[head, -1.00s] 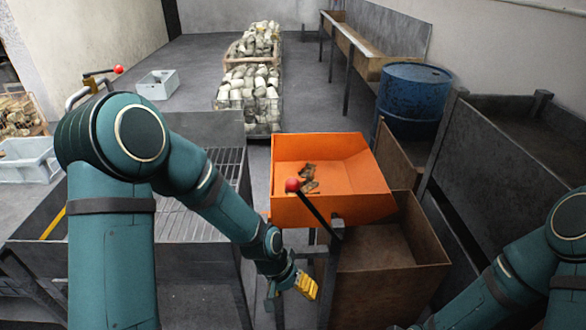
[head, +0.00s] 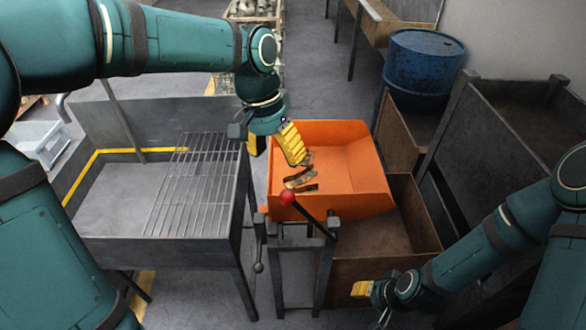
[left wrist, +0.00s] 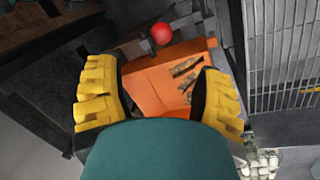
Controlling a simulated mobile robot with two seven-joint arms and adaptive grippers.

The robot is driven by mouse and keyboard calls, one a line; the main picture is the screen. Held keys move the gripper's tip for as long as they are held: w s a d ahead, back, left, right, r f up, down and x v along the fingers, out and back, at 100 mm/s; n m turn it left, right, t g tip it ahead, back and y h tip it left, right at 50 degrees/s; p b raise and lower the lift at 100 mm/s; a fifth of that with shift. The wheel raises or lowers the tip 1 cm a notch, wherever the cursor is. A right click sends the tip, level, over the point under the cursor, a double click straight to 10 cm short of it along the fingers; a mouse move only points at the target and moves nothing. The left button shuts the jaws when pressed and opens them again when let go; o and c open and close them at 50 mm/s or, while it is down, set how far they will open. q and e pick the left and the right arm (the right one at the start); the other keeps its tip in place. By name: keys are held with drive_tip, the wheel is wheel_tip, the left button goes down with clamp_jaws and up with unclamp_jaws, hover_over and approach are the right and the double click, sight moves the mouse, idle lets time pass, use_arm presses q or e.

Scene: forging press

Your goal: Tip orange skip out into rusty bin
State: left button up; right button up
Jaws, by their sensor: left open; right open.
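The orange skip (head: 350,175) sits level on a dark stand, with several brown scraps (head: 300,180) in its left part. A lever with a red ball (head: 287,197) stands at its front edge; the red ball also shows in the left wrist view (left wrist: 161,33). The rusty bin (head: 385,265) is below and to the right of the skip. My left gripper (head: 277,145) is open and empty above the skip's left edge, yellow fingers pointing down. In the left wrist view its fingers (left wrist: 158,100) frame the orange skip. My right gripper (head: 372,302) is low in front of the bin, open.
A grey metal table with a wire grate (head: 190,190) stands left of the skip. A blue drum (head: 420,70) and dark steel bins (head: 520,140) stand to the right. Grey floor is free behind the skip.

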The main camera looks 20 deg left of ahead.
sight(287, 190)
use_arm(q)
drive_tip(key=f, duration=0.4)
drive_tip(key=d+f+b, duration=0.1)
drive_tip(key=f, duration=0.3)
drive_tip(key=d+f, duration=0.1)
drive_tip(key=f, duration=0.3)
drive_tip(key=shift+s+b, duration=0.15)
drive_tip(key=shift+b, duration=0.25)
use_arm(e)
drive_tip(key=shift+w+f, duration=0.45)
drive_tip(key=shift+f, duration=0.4)
use_arm(q)
drive_tip(key=shift+d, duration=0.1)
clamp_jaws()
